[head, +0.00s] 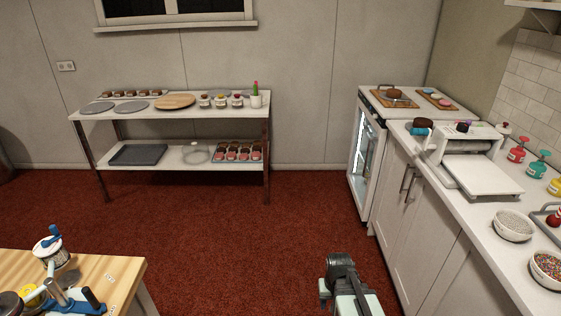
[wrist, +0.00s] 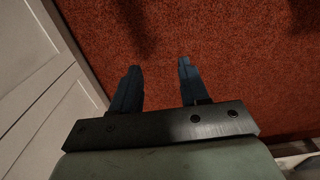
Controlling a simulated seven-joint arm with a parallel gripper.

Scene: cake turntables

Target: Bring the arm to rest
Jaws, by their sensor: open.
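My gripper shows in the wrist view (wrist: 158,82) with its two dark fingers apart and nothing between them. Below it is the red carpet (wrist: 225,55), and a white cabinet front (wrist: 45,75) is close on the left of that view. In the head view part of my arm (head: 345,285) shows at the bottom, right of centre, over the carpet. The fingertips cannot be made out there.
A counter (head: 470,220) with white cabinets runs along the right, bearing a white machine (head: 465,150) and bowls of sprinkles (head: 513,225). A two-tier table (head: 118,122) stands at the back wall. A wooden worktable (head: 120,270) is front left. The carpet between is clear.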

